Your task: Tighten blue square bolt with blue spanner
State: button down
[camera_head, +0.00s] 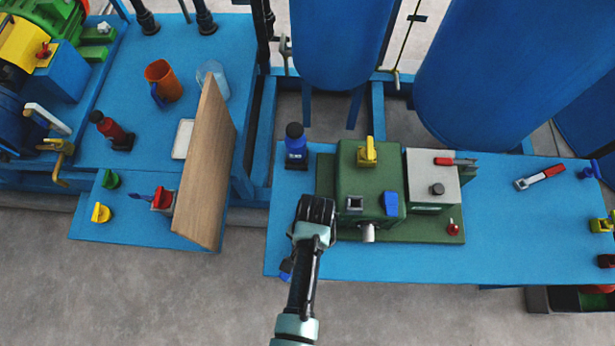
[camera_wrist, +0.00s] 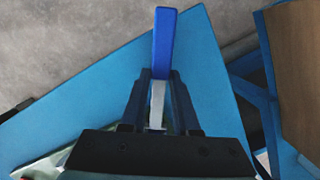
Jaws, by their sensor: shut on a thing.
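My gripper (camera_head: 316,212) is over the front left part of the right blue table, left of the green box; its fingertips are hidden in the head view. In the wrist view my gripper (camera_wrist: 159,82) is shut on the blue spanner (camera_wrist: 165,42). The spanner's blue end points away past the fingertips and its pale shaft lies between the fingers. A blue piece beside my arm (camera_head: 286,267) in the head view may be part of it. A blue block (camera_head: 390,203) sits on the front of the green box; I cannot tell whether it is the square bolt.
The green box (camera_head: 362,185) carries a yellow handle (camera_head: 367,152). A pale box (camera_head: 433,180) stands beside it. A blue bottle-shaped object (camera_head: 295,142) stands behind my gripper. A red-handled tool (camera_head: 540,178) lies to the right. A wooden board (camera_head: 206,165) rises at left.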

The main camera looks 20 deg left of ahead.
jog(key=shift+w+a+m+t+y+b, duration=0.2)
jog(key=shift+w+a+m+b, duration=0.25)
jog(key=shift+a+m+b, duration=0.5)
jog(key=shift+w+a+m+t+y+b, duration=0.15)
jog(key=shift+w+a+m+b, duration=0.4)
jog(key=shift+m, duration=0.7)
jog(key=shift+a+r+m+p, duration=0.15)
jog(key=shift+a+m+p, duration=0.05)
jog(key=shift+m+p, duration=0.1)
jog(key=shift+w+a+m+t+y+p, duration=0.2)
jog(key=shift+w+a+m+p, duration=0.3)
jog(key=shift+m, duration=0.4)
jog(key=shift+w+a+m+t+y+p, duration=0.15)
jog(key=shift+w+a+m, duration=0.25)
jog(key=shift+w+m, duration=0.4)
jog(key=shift+w+a+m+p, duration=0.25)
jog(key=shift+w+m, duration=0.35)
jog(key=shift+m, duration=0.35)
jog(key=shift+w+a+m+p, duration=0.2)
jog(key=shift+w+m, duration=0.4)
jog(key=shift+m, duration=0.35)
notch_tip(320, 180, up, 5)
jog(key=p, duration=0.5)
jog(key=shift+s, duration=0.1)
jog(key=shift+s, duration=0.1)
